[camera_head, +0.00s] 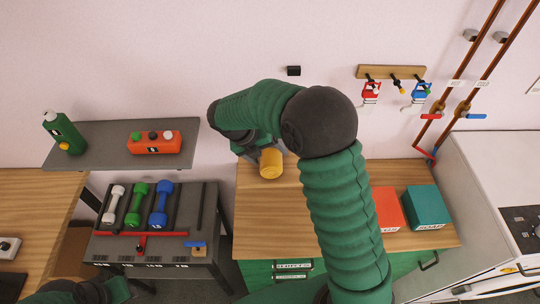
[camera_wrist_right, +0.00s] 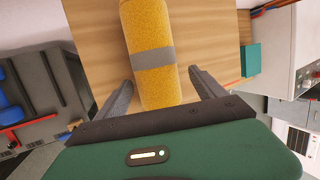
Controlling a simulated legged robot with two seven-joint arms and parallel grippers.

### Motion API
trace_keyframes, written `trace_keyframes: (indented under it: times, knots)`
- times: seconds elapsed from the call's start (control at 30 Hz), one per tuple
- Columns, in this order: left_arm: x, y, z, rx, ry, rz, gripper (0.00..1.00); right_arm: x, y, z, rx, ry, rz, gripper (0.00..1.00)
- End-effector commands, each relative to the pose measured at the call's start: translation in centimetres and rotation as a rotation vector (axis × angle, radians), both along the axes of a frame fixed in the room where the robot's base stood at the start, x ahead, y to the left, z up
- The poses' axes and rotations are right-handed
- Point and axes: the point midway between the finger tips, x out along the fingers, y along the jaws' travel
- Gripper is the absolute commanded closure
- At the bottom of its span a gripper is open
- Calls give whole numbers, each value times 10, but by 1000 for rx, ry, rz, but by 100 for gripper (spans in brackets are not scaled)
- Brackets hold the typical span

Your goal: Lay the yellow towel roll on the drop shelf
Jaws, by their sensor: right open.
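The yellow towel roll (camera_head: 271,163) is over the back left part of the wooden counter. In the right wrist view the roll (camera_wrist_right: 144,27) has a grey band around it, and its near end lies between my fingers. My right gripper (camera_wrist_right: 161,80) is open, with one finger on each side of the roll and visible gaps. In the head view my forearm and wrist partly hide this gripper. A grey wall shelf (camera_head: 95,150), likely the drop shelf, is at the left. Part of my left arm shows at the bottom left; its gripper is out of view.
A green bottle (camera_head: 64,134) and an orange box (camera_head: 154,142) stand on the shelf, with bare room between them. Below is a rack (camera_head: 205,262) with dumbbells. A red box (camera_head: 388,209) and a teal box (camera_head: 424,207) stand on the counter (camera_head: 262,225) at right.

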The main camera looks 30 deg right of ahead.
Motion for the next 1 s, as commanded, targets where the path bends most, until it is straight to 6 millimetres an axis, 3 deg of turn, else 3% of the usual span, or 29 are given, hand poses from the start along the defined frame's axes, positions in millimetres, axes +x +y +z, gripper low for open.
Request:
trace_keyframes:
  times: [0.33, 0.47, 0.57, 0.67, 0.8, 1.0]
  knots:
    - [0, 0, -11, 0, 0, 0, 64, 3, 39, 74, 2, -5, 2, 20]
    - [0, 0, -12, 0, 0, 0, 64, 2, 46, 86, 2, -7, -5, 20]
    - [0, 0, -12, 0, 0, 0, 64, -6, 52, 80, 31, -61, -104, 20]
    - [0, 0, -11, 0, 0, 0, 64, -27, 63, 58, 109, -203, -387, 20]
    - [0, 0, -11, 0, 0, 0, 64, -71, 84, 19, 269, -447, -1053, 20]
    - [0, 0, -11, 0, 0, 0, 64, -129, 101, -19, 412, -661, -2075, 20]
